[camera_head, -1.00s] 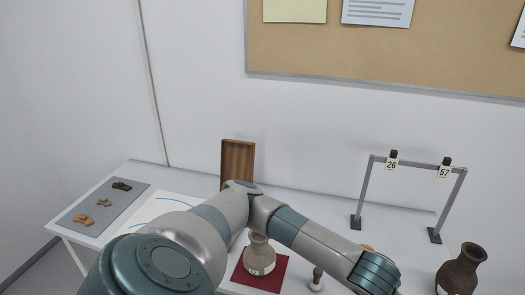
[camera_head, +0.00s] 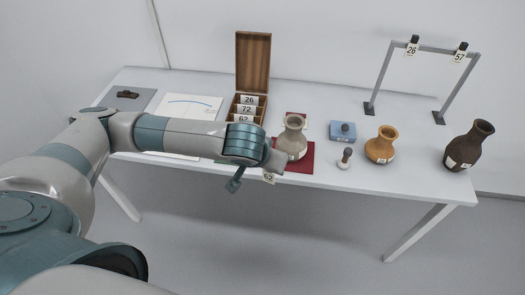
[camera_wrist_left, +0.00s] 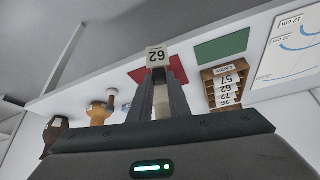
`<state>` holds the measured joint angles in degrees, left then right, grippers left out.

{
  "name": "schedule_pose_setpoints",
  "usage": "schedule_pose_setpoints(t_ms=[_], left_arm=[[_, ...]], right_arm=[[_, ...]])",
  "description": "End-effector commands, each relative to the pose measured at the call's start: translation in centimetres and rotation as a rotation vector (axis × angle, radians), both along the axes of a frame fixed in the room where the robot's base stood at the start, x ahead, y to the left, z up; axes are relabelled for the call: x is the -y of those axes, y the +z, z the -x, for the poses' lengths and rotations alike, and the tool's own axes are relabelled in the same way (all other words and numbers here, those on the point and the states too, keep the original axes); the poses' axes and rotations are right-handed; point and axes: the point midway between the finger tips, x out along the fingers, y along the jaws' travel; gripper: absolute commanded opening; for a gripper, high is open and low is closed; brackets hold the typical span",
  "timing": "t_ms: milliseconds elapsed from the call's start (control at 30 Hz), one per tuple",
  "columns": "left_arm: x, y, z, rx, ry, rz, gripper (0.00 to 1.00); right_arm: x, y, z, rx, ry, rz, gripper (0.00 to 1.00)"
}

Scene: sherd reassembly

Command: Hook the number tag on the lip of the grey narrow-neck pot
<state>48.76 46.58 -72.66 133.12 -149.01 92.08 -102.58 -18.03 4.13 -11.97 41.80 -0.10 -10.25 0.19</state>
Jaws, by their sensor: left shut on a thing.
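My left gripper (camera_head: 258,174) is shut on a small number tag (camera_head: 268,178) marked 62, held in front of the table's front edge. In the left wrist view the tag (camera_wrist_left: 158,56) sits at the fingertips (camera_wrist_left: 158,76). The grey narrow-neck pot (camera_head: 294,138) stands upright on a dark red mat (camera_head: 302,163), beyond and slightly right of the gripper. The gripper hides part of the mat, and the tag is apart from the pot's lip. My right gripper is not in view.
A wooden box (camera_head: 253,62) with an open lid holds several number tags. An orange pot (camera_head: 380,146), a dark pot (camera_head: 467,145), a blue block (camera_head: 343,131) and a small pale-based tool (camera_head: 345,158) stand right. A metal frame (camera_head: 387,76) bears tags 26 and 57.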

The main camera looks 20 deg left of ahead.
Motion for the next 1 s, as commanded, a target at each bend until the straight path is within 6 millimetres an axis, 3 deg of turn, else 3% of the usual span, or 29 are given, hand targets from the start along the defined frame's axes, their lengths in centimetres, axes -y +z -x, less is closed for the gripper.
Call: schedule_pose_setpoints(t_ms=[467, 800, 1000], left_arm=[[0.5, 0.4, 0.0, -0.002, 0.01, 0.005, 0.0], [4.3, 5.2, 1.1, -0.015, 0.151, 0.02, 0.0], [5.2, 7.7, 1.9, -0.001, 0.226, 0.003, 0.0]], right_arm=[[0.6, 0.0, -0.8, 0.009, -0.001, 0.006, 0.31], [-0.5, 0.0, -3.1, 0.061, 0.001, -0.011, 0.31], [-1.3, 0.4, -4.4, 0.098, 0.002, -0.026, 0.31]])
